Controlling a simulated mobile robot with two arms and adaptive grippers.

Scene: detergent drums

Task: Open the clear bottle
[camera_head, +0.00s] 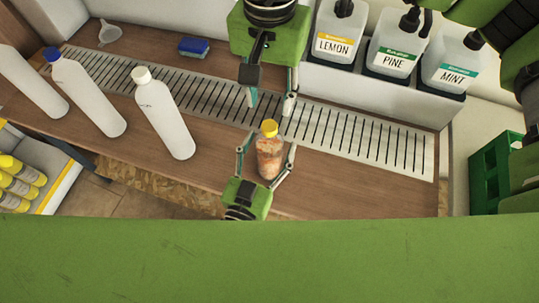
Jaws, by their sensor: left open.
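The clear bottle (270,160) stands upright at the front of the wooden counter, with orange-brown contents or a patterned label. Its yellow cap (269,128) is on top. My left gripper (267,151) comes from below, its open fingers on either side of the bottle; a gap seems to show on each side. My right gripper (270,104) hangs above and behind the cap, pointing down, with its fingers apart and nothing between them.
White bottles (163,115) stand to the left, one with a blue cap. Pump dispensers marked lemon (335,42), pine (394,55) and mint (448,70) stand at the back right. A slotted drain strip (360,140), blue sponge (194,46) and funnel (109,33) lie behind.

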